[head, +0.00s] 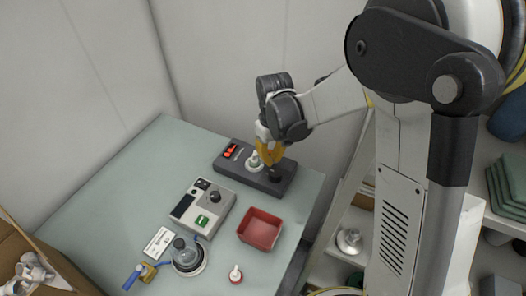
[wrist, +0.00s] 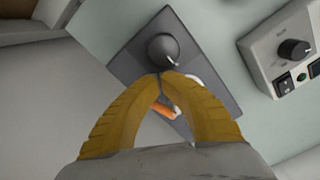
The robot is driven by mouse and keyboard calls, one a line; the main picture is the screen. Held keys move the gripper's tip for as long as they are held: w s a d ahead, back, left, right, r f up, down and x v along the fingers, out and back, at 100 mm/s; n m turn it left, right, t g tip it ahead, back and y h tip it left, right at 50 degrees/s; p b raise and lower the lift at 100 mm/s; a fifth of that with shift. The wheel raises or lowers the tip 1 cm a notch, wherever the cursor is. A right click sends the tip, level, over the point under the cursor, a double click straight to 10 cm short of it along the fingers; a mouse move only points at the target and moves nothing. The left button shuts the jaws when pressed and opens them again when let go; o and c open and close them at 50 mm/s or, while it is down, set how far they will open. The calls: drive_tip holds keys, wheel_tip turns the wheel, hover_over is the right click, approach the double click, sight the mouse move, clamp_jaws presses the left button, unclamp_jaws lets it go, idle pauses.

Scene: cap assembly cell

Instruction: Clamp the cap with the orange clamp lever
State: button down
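The dark grey clamp fixture (head: 232,168) lies at the back right of the table, and it also shows in the wrist view (wrist: 125,62). The orange clamp lever (head: 230,151) is at its left end; in the wrist view part of the lever (wrist: 165,111) shows between my fingers. A white cap-like part (head: 255,161) stands on the fixture's middle, mostly hidden by my finger in the wrist view. A black knob (head: 277,173) is at the right end. My gripper (wrist: 160,73) has its yellow fingertips together over the fixture, beside the knob, with nothing visible between the tips.
A grey control box (head: 207,207) with a knob and green switch stands in front of the fixture. The table's left back is clear.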

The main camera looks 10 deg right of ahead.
drive_tip(key=shift+w+d, duration=0.1)
drive_tip(key=shift+d, duration=0.05)
drive_tip(key=shift+w+d, duration=0.3)
drive_tip(key=shift+w, duration=0.05)
drive_tip(key=shift+w+d, duration=0.1)
idle(0.5)
drive_tip(key=shift+w+d, duration=0.25)
drive_tip(key=shift+w, duration=0.1)
drive_tip(key=shift+w+d, duration=0.25)
drive_tip(key=shift+w, duration=0.25)
